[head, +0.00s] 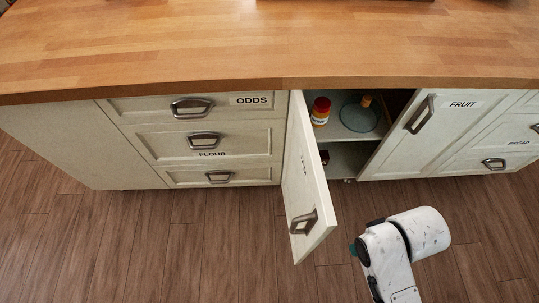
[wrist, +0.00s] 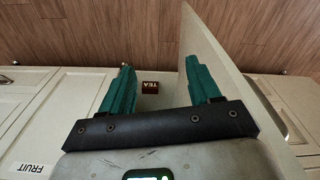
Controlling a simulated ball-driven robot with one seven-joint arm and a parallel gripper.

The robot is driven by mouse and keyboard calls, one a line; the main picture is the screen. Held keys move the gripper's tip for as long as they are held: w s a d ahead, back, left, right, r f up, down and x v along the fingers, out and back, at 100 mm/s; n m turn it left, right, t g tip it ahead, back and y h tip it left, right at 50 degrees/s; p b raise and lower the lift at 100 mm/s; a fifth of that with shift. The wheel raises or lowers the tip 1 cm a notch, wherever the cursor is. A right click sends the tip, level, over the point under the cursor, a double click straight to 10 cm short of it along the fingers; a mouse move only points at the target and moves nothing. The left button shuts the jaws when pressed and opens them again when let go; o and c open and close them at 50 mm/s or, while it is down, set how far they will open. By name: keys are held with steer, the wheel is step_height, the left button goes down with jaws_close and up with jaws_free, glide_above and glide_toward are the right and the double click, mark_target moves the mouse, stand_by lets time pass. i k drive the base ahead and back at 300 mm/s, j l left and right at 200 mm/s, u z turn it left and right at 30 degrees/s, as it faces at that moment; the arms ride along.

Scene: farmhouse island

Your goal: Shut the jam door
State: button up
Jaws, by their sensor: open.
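The jam door (head: 305,185) is a cream cabinet door, hinged at its left side and standing wide open toward me. Its label is too slanted to read, and a metal handle (head: 303,222) is near its free edge. The door also shows in the wrist view (wrist: 204,42), running behind the right finger. My gripper (wrist: 158,64) is open, with two teal fingers apart and nothing held between them. In the head view my arm is to the right of the door's free edge, and the gripper is mostly hidden. I cannot tell whether the finger touches the door.
The open compartment holds a red-capped jar (head: 320,112) and a glass dish (head: 359,115). A small TEA box (wrist: 150,88) shows between the fingers. The FRUIT door (head: 424,130) and the ODDS drawer (head: 185,107) are shut. The wooden floor in front is clear.

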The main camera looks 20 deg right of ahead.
mark_target(309, 210)
steer(key=k+j, duration=0.1)
steer(key=j, duration=1.2)
steer(key=k+u, duration=0.05)
